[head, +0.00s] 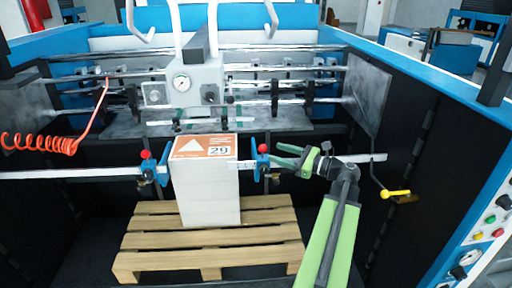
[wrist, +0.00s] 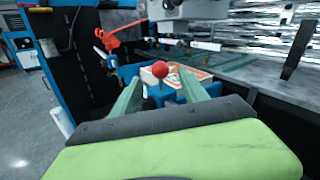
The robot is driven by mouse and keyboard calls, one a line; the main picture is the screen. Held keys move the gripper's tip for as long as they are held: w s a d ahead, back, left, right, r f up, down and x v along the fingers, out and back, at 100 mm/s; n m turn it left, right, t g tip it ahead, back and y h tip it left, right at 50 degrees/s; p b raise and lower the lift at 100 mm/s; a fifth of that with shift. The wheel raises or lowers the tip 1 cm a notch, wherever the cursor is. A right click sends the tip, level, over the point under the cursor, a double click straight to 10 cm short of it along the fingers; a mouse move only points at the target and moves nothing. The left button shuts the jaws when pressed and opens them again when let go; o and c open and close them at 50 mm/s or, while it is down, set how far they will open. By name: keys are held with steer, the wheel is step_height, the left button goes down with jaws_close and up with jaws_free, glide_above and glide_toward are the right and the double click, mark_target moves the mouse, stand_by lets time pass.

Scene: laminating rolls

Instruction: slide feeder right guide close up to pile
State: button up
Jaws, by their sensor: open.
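The pile (head: 207,195) is a tall white stack with an orange and white top sheet. It also shows in the wrist view (wrist: 203,75), partly hidden. The right guide (head: 262,163) is a blue bracket with a red knob (head: 265,148) on the cross bar, just right of the pile, with a small gap between them. My gripper (head: 277,155) is open at the right side of this guide. In the wrist view the red knob (wrist: 160,69) appears between my two green fingers (wrist: 161,80). I cannot tell whether the fingers touch the guide.
The left guide (head: 150,168), with its own red knob, stands by the pile's left side. The cross bar (head: 80,173) spans the feeder. The pile stands on a wooden pallet (head: 270,233). A yellow-handled crank (head: 396,194) is at right, a coiled red hose (head: 40,143) at left.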

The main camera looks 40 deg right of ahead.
steer(key=x, duration=1)
steer(key=shift+c, duration=0.4)
jaws_close()
stand_by(0.6)
